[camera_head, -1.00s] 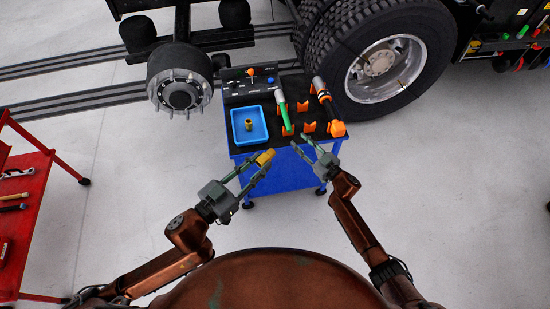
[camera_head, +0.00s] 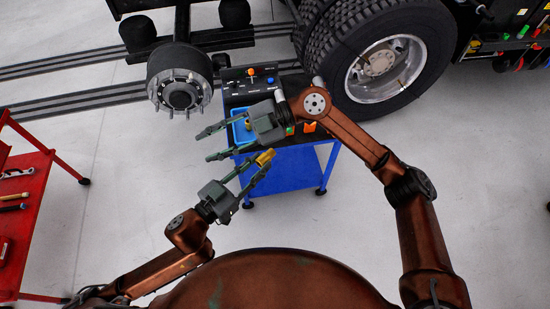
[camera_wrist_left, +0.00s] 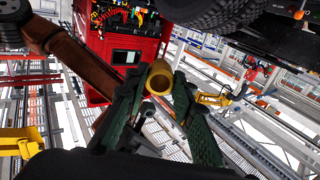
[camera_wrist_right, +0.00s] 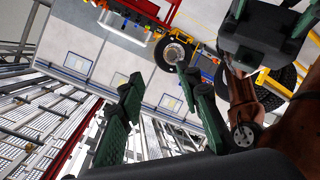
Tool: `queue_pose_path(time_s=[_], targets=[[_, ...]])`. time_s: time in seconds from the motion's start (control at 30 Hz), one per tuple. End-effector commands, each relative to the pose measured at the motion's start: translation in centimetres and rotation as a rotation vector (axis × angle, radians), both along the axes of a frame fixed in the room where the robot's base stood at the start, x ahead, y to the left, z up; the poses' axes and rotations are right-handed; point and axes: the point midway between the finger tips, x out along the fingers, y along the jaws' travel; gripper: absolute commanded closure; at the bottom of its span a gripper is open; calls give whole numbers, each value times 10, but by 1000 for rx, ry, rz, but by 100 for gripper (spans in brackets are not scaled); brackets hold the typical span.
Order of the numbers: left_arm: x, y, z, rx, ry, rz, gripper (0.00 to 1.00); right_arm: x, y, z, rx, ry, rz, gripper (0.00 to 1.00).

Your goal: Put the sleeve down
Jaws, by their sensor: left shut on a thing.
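A yellow-gold sleeve (camera_head: 265,157) is between the fingertips of my left gripper (camera_head: 262,160), which is shut on it. They are in front of the near edge of the blue tool cart (camera_head: 290,169), clear of its top. The sleeve also shows in the left wrist view (camera_wrist_left: 159,80), with its round opening visible. My right gripper (camera_head: 203,148) is open and empty, reaching leftward over the cart's left side. It covers much of the blue tray (camera_head: 236,131) on the cart top.
A wheel hub with studs (camera_head: 180,95) is behind the cart to the left, and a large truck wheel (camera_head: 388,68) is behind it to the right. My right arm hides most of the tools on the cart. A red table (camera_head: 30,224) stands at the far left.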

Motion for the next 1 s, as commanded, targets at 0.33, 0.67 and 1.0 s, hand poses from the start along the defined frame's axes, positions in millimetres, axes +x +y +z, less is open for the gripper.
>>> queue_pose_path(time_s=[0.33, 0.67, 1.0], targets=[[0, 0, 0, -1, -1, 0, 100, -75, -45, -26, -612, -378, 0, 68], [0, 0, 0, -1, -1, 0, 100, -52, -125, -18, -969, -639, -408, 68], [0, 0, 0, -1, -1, 0, 100, -35, -152, -7, -1017, -722, -596, 68]])
